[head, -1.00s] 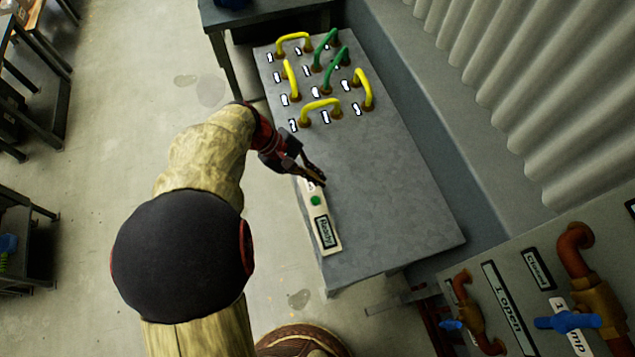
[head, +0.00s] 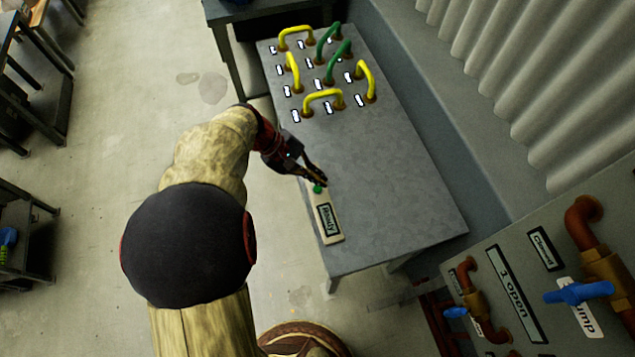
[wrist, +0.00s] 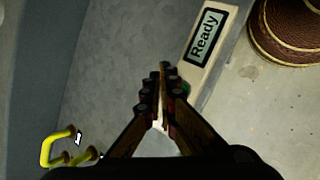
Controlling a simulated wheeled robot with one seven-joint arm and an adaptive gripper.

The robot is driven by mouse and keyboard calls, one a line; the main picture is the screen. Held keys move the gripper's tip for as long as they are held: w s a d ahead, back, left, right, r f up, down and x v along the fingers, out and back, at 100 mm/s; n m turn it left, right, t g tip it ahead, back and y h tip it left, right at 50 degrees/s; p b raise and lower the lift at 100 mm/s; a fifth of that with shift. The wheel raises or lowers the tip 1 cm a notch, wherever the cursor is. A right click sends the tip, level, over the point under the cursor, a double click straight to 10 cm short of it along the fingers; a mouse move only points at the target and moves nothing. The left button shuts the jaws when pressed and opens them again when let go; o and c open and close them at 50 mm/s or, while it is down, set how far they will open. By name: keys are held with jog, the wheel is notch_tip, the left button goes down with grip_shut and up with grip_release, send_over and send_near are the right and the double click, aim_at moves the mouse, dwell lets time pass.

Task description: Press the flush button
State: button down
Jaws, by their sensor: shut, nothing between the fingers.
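The flush button is a small green button (head: 318,188) on a cream panel (head: 329,232) marked "Ready", at the left edge of the grey table. My gripper (head: 324,182) is shut and empty, with its fingertips right at the button in the head view. In the wrist view the shut fingertips (wrist: 164,68) are beside the green button (wrist: 185,88), which shows partly behind the fingers. The "Ready" display (wrist: 206,36) is lit plainly beyond them. I cannot tell whether the fingertips touch the button.
Yellow hoses (head: 322,97) and green hoses (head: 339,62) are plugged into the far end of the table (head: 390,190), with white labels beside them. A panel with pipes and a blue valve handle (head: 579,292) stands at lower right. The table's middle is clear.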

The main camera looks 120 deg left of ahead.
aim_at(318, 191)
jog(key=shift+f+b, duration=0.85)
jog(key=shift+f, duration=1.35)
jog(key=shift+f, duration=0.2)
jog(key=shift+f, duration=0.25)
jog(key=shift+f, duration=0.45)
dwell(0.6)
jog(key=shift+r+p, duration=0.35)
jog(key=shift+r, duration=0.55)
jog(key=shift+r+p, duration=1.55)
jog(key=shift+r, duration=0.95)
